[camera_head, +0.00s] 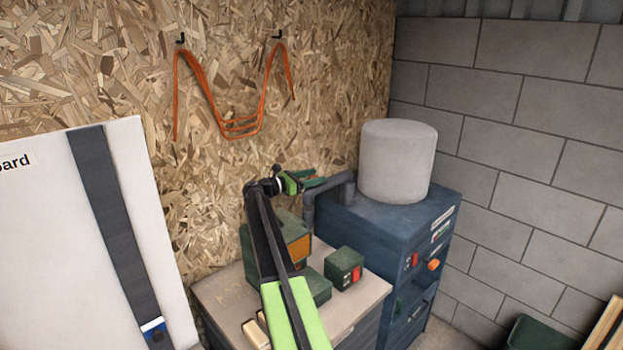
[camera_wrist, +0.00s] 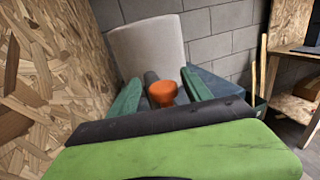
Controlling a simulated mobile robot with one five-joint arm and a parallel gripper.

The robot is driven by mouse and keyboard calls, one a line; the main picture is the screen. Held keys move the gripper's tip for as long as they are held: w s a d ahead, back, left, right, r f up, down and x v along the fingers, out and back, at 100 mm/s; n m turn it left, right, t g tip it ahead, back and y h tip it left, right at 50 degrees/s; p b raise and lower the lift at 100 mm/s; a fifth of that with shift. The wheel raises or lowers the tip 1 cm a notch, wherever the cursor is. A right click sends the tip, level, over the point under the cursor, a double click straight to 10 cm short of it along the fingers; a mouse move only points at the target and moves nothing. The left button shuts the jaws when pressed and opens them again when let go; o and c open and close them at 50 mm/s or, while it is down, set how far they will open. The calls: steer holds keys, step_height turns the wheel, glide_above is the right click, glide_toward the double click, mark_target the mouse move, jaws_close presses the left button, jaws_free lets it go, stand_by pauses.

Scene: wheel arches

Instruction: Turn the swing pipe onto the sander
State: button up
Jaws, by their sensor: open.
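The swing pipe (camera_head: 330,192) is a dark grey bent tube beside the blue dust extractor (camera_head: 385,235). In the wrist view a dark length of it (camera_wrist: 150,77) shows behind an orange knob (camera_wrist: 162,93). My gripper (camera_head: 316,180) is at the pipe's upper part and hides some of it. In the wrist view its green fingers (camera_wrist: 158,88) are open, one on each side of the orange knob, with gaps showing. The sander (camera_head: 292,238) is a dark green machine with an orange-brown belt face, left of the pipe and partly behind my arm.
The sander stands on a bench (camera_head: 225,295) with a green switch box (camera_head: 344,268). A pale filter drum (camera_head: 398,160) tops the extractor. A chipboard wall is close behind; an orange cable (camera_head: 240,125) hangs on it. A white board (camera_head: 120,230) leans at left.

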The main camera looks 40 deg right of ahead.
steer(key=shift+a+f, duration=0.1)
steer(key=shift+a, duration=0.1)
steer(key=v, duration=1.7)
steer(key=shift+w, duration=0.15)
